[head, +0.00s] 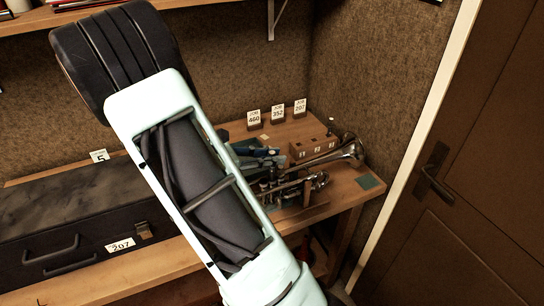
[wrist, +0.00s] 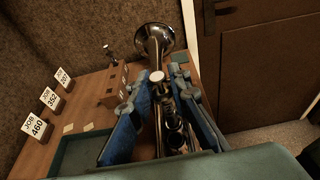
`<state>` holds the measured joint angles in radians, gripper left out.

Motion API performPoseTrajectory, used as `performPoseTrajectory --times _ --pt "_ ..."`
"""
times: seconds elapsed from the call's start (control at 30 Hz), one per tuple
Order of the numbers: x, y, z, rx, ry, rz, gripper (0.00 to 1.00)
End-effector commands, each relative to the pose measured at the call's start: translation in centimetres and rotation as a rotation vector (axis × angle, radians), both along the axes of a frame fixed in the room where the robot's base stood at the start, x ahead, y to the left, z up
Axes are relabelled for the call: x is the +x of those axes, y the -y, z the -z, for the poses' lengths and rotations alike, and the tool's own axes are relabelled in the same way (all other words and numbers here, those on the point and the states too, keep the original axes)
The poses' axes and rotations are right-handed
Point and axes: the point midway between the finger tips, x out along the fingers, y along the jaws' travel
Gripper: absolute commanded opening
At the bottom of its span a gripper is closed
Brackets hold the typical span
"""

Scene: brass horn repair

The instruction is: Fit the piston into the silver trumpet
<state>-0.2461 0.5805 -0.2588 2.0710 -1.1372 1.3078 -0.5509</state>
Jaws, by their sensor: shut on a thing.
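The silver trumpet (head: 296,184) lies on the wooden bench, with its bell (head: 352,151) toward the right. In the wrist view its dark bell (wrist: 154,40) is at the top and its valves and tubing (wrist: 176,132) run down between my fingers. My gripper (wrist: 160,88) has blue fingers and is shut on a slim piece with a pale round top, which looks like the piston (wrist: 157,77). The piece is over or beside the trumpet; I cannot tell if it touches. In the head view my gripper (head: 268,158) is partly hidden by my arm.
A wooden block (head: 312,148) numbered 1, 2, 3 stands behind the trumpet with an upright piece (head: 331,125) in it. Job cards (head: 277,112) stand at the back. A dark case (head: 70,225) is at left. A green patch (head: 368,182) lies near the bench's right edge.

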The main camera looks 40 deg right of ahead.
Motion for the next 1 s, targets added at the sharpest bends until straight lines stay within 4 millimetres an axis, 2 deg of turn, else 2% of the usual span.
performPoseTrajectory --times 0.8,1.0 --pt "0.0 0.0 -3.5 -0.001 0.000 0.000 0.00" --pt "0.0 0.0 -3.6 -0.001 0.000 0.000 0.00"
